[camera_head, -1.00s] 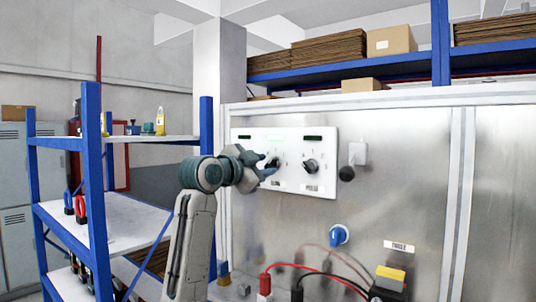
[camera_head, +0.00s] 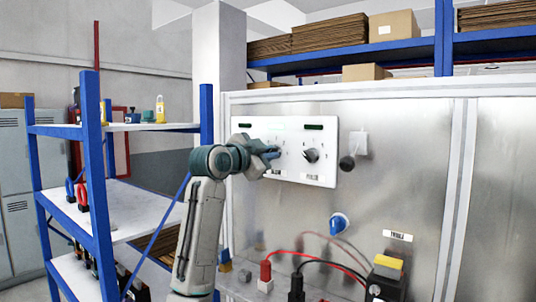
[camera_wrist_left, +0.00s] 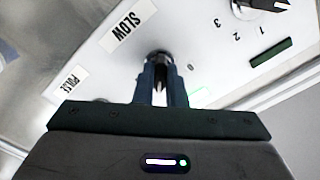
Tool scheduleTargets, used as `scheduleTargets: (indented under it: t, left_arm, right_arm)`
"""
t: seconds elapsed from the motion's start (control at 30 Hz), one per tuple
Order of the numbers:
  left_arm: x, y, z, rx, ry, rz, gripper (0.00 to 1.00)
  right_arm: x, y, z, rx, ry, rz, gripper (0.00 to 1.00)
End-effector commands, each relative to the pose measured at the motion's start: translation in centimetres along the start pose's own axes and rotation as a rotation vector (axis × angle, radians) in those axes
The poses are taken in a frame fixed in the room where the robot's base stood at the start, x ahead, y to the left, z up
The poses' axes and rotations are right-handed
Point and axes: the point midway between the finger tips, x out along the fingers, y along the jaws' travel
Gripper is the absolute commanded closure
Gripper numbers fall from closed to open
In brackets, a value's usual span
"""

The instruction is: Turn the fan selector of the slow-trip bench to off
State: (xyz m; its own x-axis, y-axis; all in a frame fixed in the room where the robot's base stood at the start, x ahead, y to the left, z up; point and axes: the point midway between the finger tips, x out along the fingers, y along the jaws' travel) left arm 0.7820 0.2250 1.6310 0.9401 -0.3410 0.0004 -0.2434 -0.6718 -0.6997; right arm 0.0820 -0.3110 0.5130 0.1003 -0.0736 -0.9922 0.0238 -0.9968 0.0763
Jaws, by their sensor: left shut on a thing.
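A white control panel (camera_head: 327,178) on the metal bench front carries dial knobs, small displays and labels. My left gripper (camera_head: 273,153) is at its middle knob, which it mostly hides in the head view. In the left wrist view, my two dark fingers (camera_wrist_left: 160,85) are shut on this dark knob (camera_wrist_left: 158,60), beside the label SLOW (camera_wrist_left: 130,24). A 0 is printed close by. My right gripper is in neither view.
A round dark fitting (camera_head: 347,163) sits just right of the panel. A blue knob (camera_head: 339,223) is below. Red and black cables (camera_head: 320,257) and a yellow-topped block (camera_head: 388,265) stand lower right. A blue-framed shelf (camera_head: 97,180) is left of my arm.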

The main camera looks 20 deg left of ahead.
Motion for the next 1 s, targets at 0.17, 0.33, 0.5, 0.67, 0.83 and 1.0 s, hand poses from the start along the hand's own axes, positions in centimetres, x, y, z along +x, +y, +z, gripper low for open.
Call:
scheduleTargets:
  t: [0.17, 0.33, 0.5, 0.67, 0.83, 1.0]
  left_arm:
    - [0.0, 0.1, 0.1, -0.053, -0.001, 0.002, 1.0]
    - [0.0, 0.2, 0.2, -0.158, -0.001, 0.003, 1.0]
    - [0.0, 0.2, 0.2, -0.307, -0.002, 0.003, 1.0]
    - [0.0, 0.1, 0.2, -0.46, -0.002, 0.003, 1.0]
    - [0.1, 0.1, 0.2, -0.622, -0.003, 0.003, 1.0]
    - [0.0, 0.1, 0.3, -0.783, -0.003, 0.002, 1.0]
  right_arm:
    - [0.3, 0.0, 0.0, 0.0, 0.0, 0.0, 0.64]
    - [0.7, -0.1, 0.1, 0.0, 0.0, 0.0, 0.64]
    - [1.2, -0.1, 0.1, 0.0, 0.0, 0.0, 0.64]
    - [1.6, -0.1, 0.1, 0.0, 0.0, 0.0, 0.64]
    - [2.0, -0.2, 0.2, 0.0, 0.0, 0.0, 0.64]
    - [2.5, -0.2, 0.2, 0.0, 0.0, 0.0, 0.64]
